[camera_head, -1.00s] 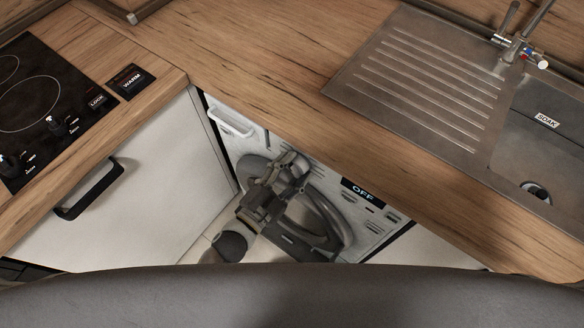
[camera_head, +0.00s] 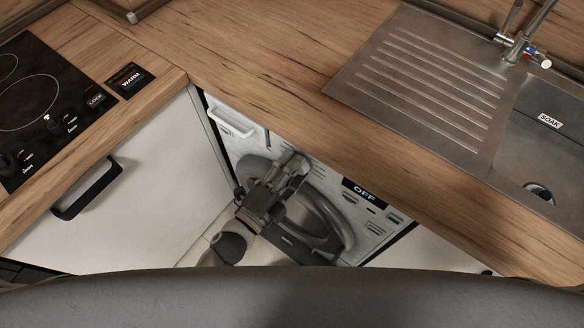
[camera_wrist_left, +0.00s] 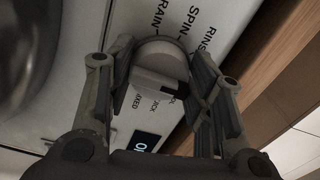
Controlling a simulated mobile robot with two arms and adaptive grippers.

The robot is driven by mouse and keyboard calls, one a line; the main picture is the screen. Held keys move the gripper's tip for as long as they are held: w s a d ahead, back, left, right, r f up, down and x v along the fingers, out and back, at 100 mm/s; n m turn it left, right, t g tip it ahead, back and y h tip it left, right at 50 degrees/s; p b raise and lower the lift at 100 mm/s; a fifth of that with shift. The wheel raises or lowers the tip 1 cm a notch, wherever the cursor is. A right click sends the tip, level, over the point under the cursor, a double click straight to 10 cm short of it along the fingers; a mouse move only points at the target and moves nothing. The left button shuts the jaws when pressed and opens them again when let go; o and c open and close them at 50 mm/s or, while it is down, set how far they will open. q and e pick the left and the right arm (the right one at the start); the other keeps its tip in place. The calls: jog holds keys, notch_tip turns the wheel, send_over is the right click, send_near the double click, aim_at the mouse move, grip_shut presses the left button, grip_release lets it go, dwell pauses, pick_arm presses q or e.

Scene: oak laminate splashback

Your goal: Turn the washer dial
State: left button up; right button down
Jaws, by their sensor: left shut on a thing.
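The washer (camera_head: 375,225) is under the worktop, with a round grey door and a small display (camera_head: 364,193) reading OFF. My left gripper (camera_head: 295,166) is at the upper part of its front panel. In the left wrist view the washer dial (camera_wrist_left: 160,52), a round grey knob with a dark bar across it, sits between the fingers of my left gripper (camera_wrist_left: 160,78), which is shut on it. Labels including SPIN show around the dial, and part of the display (camera_wrist_left: 146,141) shows below it. In the head view my gripper hides the dial. My right gripper is not in view.
The wooden worktop (camera_head: 270,85) overhangs the washer close above my gripper. A white cabinet front (camera_head: 150,185) with a black handle (camera_head: 88,188) stands to the left. A hob (camera_head: 45,100) and a steel sink (camera_head: 415,85) are set into the worktop.

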pick_arm(q)
jog(key=shift+f, duration=0.1)
dwell(0.3)
jog(key=o, duration=1)
jog(key=v, duration=1.2)
